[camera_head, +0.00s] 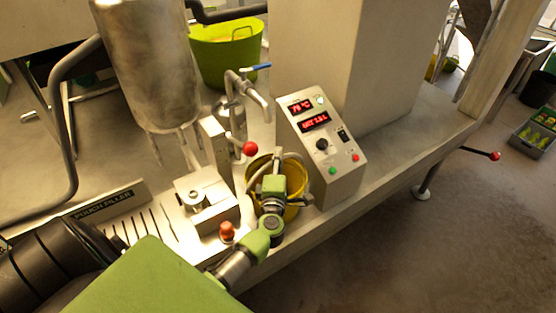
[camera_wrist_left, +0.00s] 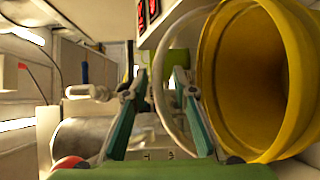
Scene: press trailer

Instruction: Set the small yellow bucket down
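The small yellow bucket (camera_head: 296,199) is beside the control box, near the front edge of the steel bench. Its pale handle arches up on its left side. My left gripper (camera_head: 273,187) is in front of the bucket and hides part of it. In the left wrist view the bucket (camera_wrist_left: 213,75) fills the right side, its mouth facing right. The two fingers (camera_wrist_left: 158,82) stand apart, with the handle (camera_wrist_left: 159,55) passing between them. No firm grip on it shows. The bucket's underside is largely hidden, but it appears to stand on the bench. My right gripper is not in view.
The control box (camera_head: 322,150) with red displays stands right of the bucket. A filler with a red knob (camera_head: 250,148) and a steel tank (camera_head: 150,75) are to the left. A large green tub (camera_head: 222,55) is behind. The bench (camera_head: 400,140) is bare further right.

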